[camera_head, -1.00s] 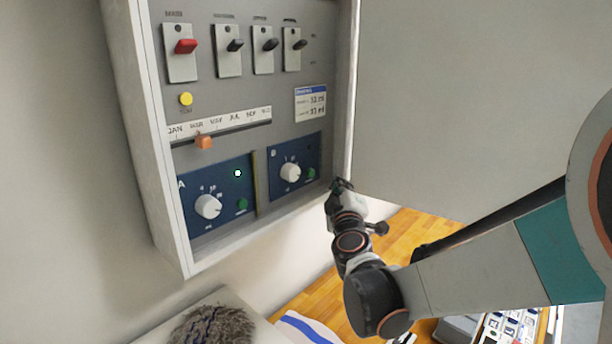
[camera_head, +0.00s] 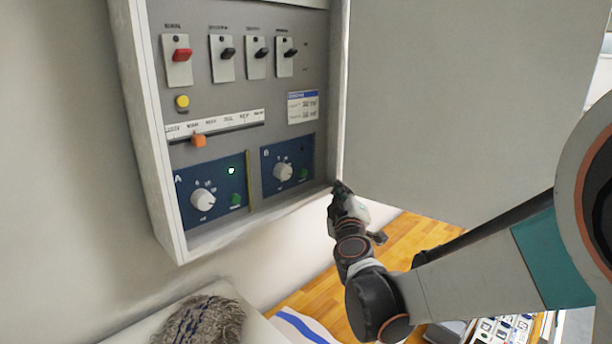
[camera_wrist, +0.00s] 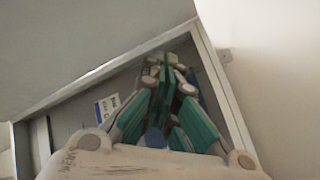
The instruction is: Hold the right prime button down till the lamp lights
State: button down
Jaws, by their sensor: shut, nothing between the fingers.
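The right prime button is the green button (camera_head: 304,173) on the blue B panel (camera_head: 270,178), right of its white dial (camera_head: 283,172). The B lamp (camera_head: 305,149) above it looks dark. The A panel (camera_head: 187,207) has its own green button (camera_head: 236,200) and a lit lamp (camera_head: 231,170). My gripper (camera_head: 339,186) is at the lower right corner of the box, to the right of the B button and apart from it. In the wrist view its green fingers (camera_wrist: 168,68) are shut and empty, pointing into the box. They hide the B button there.
The open cabinet door (camera_head: 440,100) stands to the right of my gripper. The box's right edge (camera_head: 338,100) is close by. Several switches, a yellow button (camera_head: 182,102) and an orange slider (camera_head: 198,140) are higher on the panel. A grey furry thing (camera_head: 205,320) lies below.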

aim_at(304, 173)
jog(key=w+a, duration=0.6)
dwell(0.5)
jog(key=shift+w+a, duration=0.15)
jog(key=shift+a, duration=0.05)
dwell(1.2)
jog(key=shift+w+a, duration=0.2)
jog(key=shift+w+a, duration=0.25)
jog(key=shift+a, duration=0.05)
dwell(0.8)
jog(key=shift+d, duration=0.1)
dwell(1.9)
jog(key=shift+s+d+b, duration=0.35)
jog(key=shift+s+d, duration=0.15)
jog(key=shift+s, duration=0.1)
